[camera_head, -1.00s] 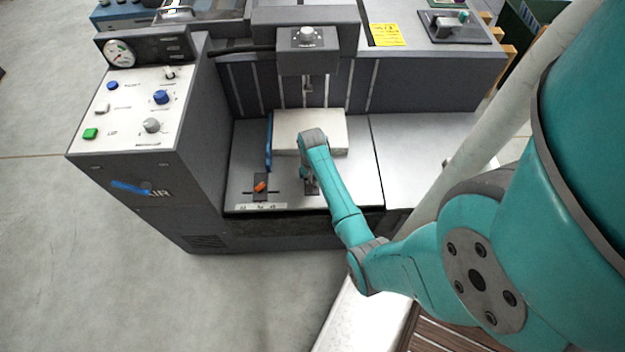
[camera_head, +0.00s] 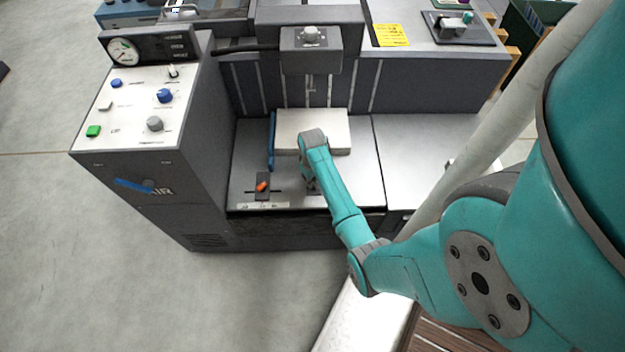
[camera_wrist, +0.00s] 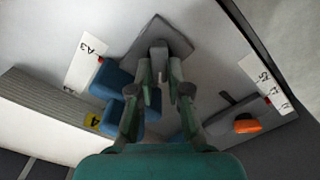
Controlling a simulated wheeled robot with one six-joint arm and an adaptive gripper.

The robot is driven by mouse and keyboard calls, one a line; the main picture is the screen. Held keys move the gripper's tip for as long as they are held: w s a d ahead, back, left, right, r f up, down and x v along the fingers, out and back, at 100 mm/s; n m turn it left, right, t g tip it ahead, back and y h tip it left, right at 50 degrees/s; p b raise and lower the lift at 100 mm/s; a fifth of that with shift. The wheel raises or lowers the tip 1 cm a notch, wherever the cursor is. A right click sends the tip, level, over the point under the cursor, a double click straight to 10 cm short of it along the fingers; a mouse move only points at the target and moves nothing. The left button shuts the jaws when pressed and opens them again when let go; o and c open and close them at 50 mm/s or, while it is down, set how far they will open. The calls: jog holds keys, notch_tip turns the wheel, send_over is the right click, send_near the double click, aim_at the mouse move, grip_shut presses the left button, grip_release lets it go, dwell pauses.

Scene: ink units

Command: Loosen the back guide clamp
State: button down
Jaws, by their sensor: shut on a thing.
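In the wrist view my gripper (camera_wrist: 160,78) has its green-grey fingers closed around a small grey clamp piece (camera_wrist: 158,50) on a dark square plate (camera_wrist: 176,32). I take this piece for the back guide clamp; its exact lever angle is hidden by the fingers. A blue guide (camera_wrist: 108,82) lies just left of the fingers. In the head view my wrist covers most of the gripper (camera_head: 312,184), which is low over the metal tray. An orange lever (camera_head: 262,186) on a dark base stands to its left; it also shows in the wrist view (camera_wrist: 246,126).
A white paper stack (camera_head: 322,119) lies behind the gripper, with a blue upright guide (camera_head: 271,142) at its left side. The control panel (camera_head: 135,105) rises at the left. The metal tray to the right (camera_head: 415,150) is clear.

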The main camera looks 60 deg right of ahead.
jog(key=shift+n, duration=0.5)
jog(key=c, duration=1.1)
grip_release()
jog(key=shift+r, duration=0.1)
notch_tip(320, 180, up, 12)
jog(key=shift+f, duration=0.1)
